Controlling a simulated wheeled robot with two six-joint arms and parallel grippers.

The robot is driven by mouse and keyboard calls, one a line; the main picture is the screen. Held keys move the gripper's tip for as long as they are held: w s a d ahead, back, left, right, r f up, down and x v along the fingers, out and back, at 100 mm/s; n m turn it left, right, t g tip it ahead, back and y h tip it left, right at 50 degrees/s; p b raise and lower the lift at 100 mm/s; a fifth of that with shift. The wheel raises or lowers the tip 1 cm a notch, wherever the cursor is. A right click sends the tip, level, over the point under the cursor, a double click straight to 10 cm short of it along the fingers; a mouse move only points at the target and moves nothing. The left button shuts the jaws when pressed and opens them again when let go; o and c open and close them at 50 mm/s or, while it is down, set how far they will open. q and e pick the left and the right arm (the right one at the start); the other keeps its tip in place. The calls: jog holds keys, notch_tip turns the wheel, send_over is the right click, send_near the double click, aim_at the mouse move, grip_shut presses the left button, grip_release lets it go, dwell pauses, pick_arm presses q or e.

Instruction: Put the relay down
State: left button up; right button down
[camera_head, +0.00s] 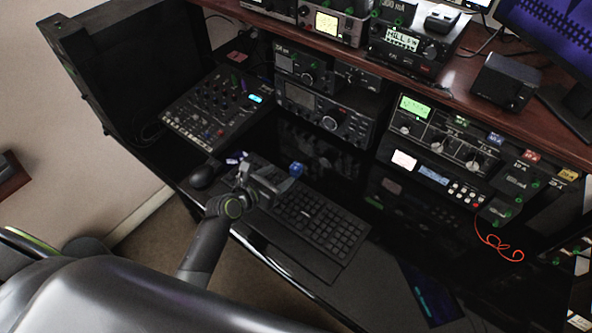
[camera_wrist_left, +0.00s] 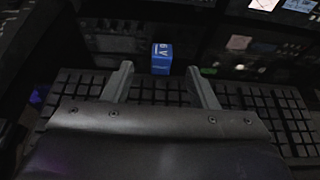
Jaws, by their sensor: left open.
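The relay appears to be the small blue block (camera_head: 296,170) beside the back edge of the keyboard in the head view. In the left wrist view the blue block (camera_wrist_left: 162,58) shows white lettering on its face. It is just beyond my left fingertips and near the middle of the gap between them. My left gripper (camera_head: 272,178) is over the left part of the keyboard. In the left wrist view its two fingers (camera_wrist_left: 160,80) are spread with nothing gripped between them. Whether the block touches the surface is hard to tell. My right gripper is not in view.
The black keyboard (camera_head: 318,222) lies on the dark desk, with a mouse (camera_head: 203,176) to its left. A mixer panel (camera_head: 216,106) and stacked radios (camera_head: 327,112) stand behind. A tuner rack (camera_head: 440,140) with knobs is at right, with a red cable (camera_head: 497,246) hanging below it.

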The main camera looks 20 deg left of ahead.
aim_at(295, 167)
pick_arm(q)
jog(key=shift+d+b+x, duration=0.2)
jog(key=shift+b+x, duration=0.15)
jog(key=shift+x, duration=3.3)
jog(key=shift+s, duration=0.1)
jog(key=c, duration=1.1)
